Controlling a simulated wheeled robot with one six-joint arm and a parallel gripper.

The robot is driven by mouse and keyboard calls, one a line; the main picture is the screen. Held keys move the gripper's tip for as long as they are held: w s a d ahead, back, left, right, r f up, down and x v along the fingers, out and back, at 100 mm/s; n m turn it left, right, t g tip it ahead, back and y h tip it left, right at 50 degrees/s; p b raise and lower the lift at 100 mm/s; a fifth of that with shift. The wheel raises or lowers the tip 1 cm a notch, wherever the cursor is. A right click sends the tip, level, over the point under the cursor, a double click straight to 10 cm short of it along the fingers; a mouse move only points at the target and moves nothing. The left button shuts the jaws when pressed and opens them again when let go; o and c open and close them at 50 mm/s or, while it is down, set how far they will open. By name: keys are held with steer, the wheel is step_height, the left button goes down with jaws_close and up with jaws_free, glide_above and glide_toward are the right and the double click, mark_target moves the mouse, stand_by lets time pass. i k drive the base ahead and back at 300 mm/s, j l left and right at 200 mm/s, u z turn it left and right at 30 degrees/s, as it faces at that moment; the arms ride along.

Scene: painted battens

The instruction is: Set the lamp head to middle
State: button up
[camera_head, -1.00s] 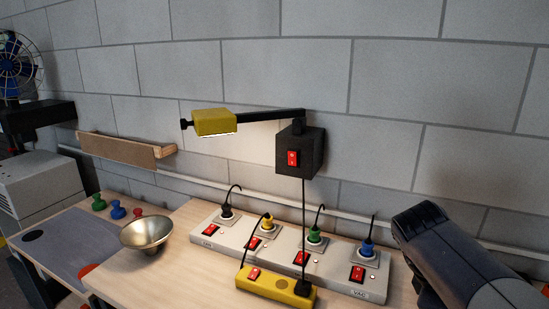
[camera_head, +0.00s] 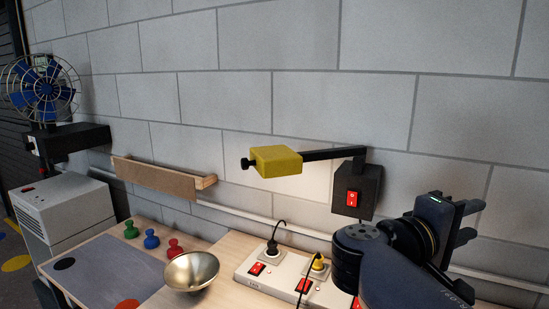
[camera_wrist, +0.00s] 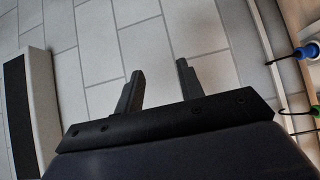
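The lamp has a yellow head (camera_head: 277,161) with a black knob (camera_head: 246,164) at its left end. A black arm (camera_head: 330,154) joins it to a black wall box (camera_head: 357,187) with a red switch (camera_head: 353,199). A bright patch shows on the wall beside the head. My gripper (camera_head: 470,222) is right of the wall box in the head view, apart from the lamp and pointing right. In the wrist view my gripper (camera_wrist: 160,68) has two separated fingers with nothing between them. The lamp is not in the wrist view.
A power strip (camera_head: 246,277) with plugs lies on the bench below the lamp, partly hidden by my arm. A metal bowl (camera_head: 192,271), several coloured pegs (camera_head: 151,240), a wooden wall shelf (camera_head: 155,179) and a fan (camera_head: 42,89) are to the left. Wall space left of the lamp head is clear.

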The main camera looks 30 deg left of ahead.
mark_target(274, 160)
steer(key=j, duration=2.7)
steer(key=z, duration=0.05)
